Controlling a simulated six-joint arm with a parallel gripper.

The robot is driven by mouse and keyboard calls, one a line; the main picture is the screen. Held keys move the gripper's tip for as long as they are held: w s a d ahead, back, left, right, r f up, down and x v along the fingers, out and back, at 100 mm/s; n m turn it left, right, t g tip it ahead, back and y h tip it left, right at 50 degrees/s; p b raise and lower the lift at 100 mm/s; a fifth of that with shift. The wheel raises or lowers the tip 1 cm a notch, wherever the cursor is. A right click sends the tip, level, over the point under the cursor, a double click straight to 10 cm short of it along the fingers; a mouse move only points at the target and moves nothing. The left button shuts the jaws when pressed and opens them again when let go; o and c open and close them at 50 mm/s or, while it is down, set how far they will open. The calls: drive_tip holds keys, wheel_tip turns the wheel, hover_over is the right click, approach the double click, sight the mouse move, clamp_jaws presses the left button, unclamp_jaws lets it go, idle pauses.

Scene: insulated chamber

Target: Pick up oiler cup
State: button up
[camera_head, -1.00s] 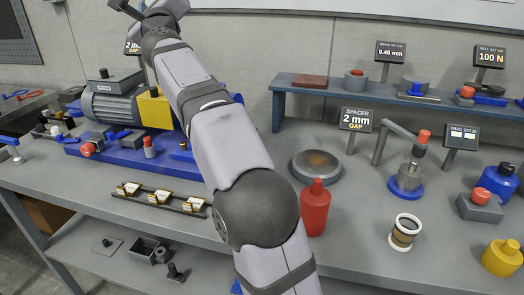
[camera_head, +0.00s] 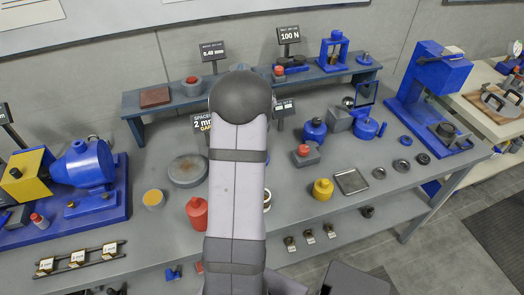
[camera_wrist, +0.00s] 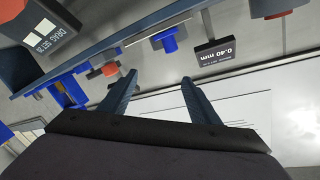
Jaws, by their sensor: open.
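No label marks the oiler cup, so I cannot tell for certain which vessel it is. In the head view, a small pale cup with an amber top (camera_head: 153,200) stands on the bench left of my arm. A white-rimmed cup (camera_head: 267,200) is mostly hidden behind my arm.
A blue raised shelf (camera_head: 185,104) runs along the back of the bench. A round grey plate (camera_head: 188,169) lies in front of it. A blue press (camera_head: 430,90) stands at the right. The 0.40 mm sign (camera_wrist: 215,53) is near my fingers in the wrist view.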

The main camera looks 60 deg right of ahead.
drive_tip(key=s+a+f+n+y+p, duration=0.35)
drive_tip(key=s+a+p, duration=0.5)
drive_tip(key=s, duration=0.55)
drive_tip(key=s+a+f+g+p, duration=0.1)
drive_tip(key=a+f, duration=0.4)
drive_tip(key=a, duration=0.1)
drive_tip(key=s+a+f+n+p, duration=0.1)
drive_tip(key=a+f, duration=0.4)
drive_tip(key=a, duration=0.2)
drive_tip(key=s+a+f+g+p, duration=0.1)
drive_tip(key=a+f, duration=0.4)
drive_tip(key=a, duration=0.1)
drive_tip(key=shift+s+a+f+n+g+h, duration=0.1)
drive_tip(key=shift+s+a+n+g+h, duration=0.15)
drive_tip(key=shift+s+g, duration=0.1)
drive_tip(key=shift+s+a+f, duration=0.25)
drive_tip(key=shift+a, duration=0.1)
drive_tip(key=shift+b+x, duration=0.7)
drive_tip(key=shift+x, duration=1.85)
drive_tip(key=shift+g, duration=0.25)
drive_tip(key=shift+c, duration=0.6)
